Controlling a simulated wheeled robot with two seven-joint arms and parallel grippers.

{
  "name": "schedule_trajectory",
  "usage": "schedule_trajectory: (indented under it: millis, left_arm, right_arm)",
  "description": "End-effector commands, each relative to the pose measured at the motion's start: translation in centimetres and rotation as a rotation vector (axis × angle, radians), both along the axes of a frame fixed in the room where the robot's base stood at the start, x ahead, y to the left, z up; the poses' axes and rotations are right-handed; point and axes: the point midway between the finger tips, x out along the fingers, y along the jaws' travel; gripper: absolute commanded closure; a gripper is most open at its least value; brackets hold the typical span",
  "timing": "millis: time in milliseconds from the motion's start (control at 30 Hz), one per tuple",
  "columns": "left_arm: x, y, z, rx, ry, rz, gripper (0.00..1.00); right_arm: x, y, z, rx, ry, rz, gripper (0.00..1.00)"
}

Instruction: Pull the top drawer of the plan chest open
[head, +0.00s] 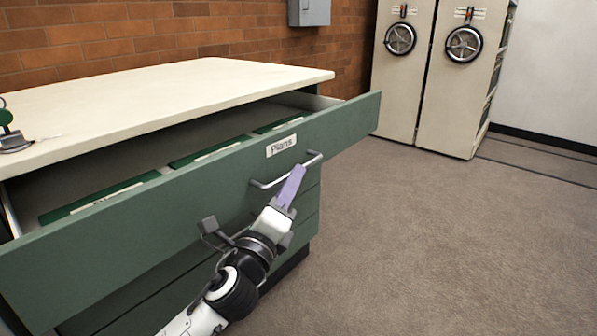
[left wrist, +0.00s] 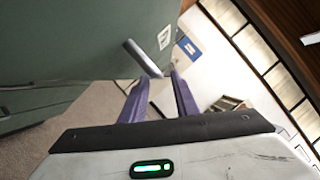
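The green plan chest (head: 270,262) stands at the left with a cream top. Its top drawer (head: 130,240) is pulled well out, and its inside shows. The drawer front has a "Plans" label (head: 281,146) and a metal bar handle (head: 265,184). My left gripper (head: 294,178) is at the right part of this handle, purple fingertips over the bar. In the left wrist view the fingers (left wrist: 160,80) stand apart, with a gap between them, and the end of the handle (left wrist: 142,57) lies at their tips. My right gripper is not in view.
Green folders (head: 110,197) with white labels lie in the drawer. A metal object (head: 14,138) sits on the chest top (head: 170,95). Cream shelving units with handwheels (head: 463,44) stand at the back right. The carpet (head: 440,240) to the right is clear.

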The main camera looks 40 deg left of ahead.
Motion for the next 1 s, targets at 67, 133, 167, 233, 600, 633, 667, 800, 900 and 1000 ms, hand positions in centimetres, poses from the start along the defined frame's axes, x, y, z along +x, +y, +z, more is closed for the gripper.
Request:
schedule_trajectory:
  millis: [67,133,167,233,600,633,667,800,900,1000]
  left_arm:
    - [1.4,0.4,0.3,0.001,-0.003,0.001,0.72]
    - [2.4,0.7,0.6,0.000,-0.002,0.001,0.72]
    - [2.8,0.8,0.6,-0.001,-0.001,0.001,0.72]
    - [3.5,0.9,0.7,-0.001,0.000,0.000,0.72]
    - [4.6,1.2,0.9,-0.002,0.002,0.000,0.72]
    - [4.6,1.2,0.9,-0.002,0.002,0.000,0.72]
    - [4.6,1.2,0.9,-0.002,0.002,0.000,0.72]
    - [4.6,1.2,0.9,-0.002,0.002,0.000,0.94]
    - [4.6,1.2,0.9,-0.002,0.002,0.000,1.00]
    - [4.6,1.2,0.9,-0.003,0.001,0.000,1.00]
  right_arm:
    - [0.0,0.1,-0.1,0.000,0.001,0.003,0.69]
    - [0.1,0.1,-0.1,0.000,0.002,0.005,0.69]
    - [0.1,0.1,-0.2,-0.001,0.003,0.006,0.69]
    - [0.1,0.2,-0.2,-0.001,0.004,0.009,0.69]
    - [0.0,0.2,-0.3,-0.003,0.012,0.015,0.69]
    - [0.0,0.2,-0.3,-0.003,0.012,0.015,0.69]
    - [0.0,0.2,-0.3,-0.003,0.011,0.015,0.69]
    - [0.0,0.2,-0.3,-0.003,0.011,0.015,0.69]
    - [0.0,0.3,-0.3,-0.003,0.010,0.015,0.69]
    - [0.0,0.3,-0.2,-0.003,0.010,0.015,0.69]
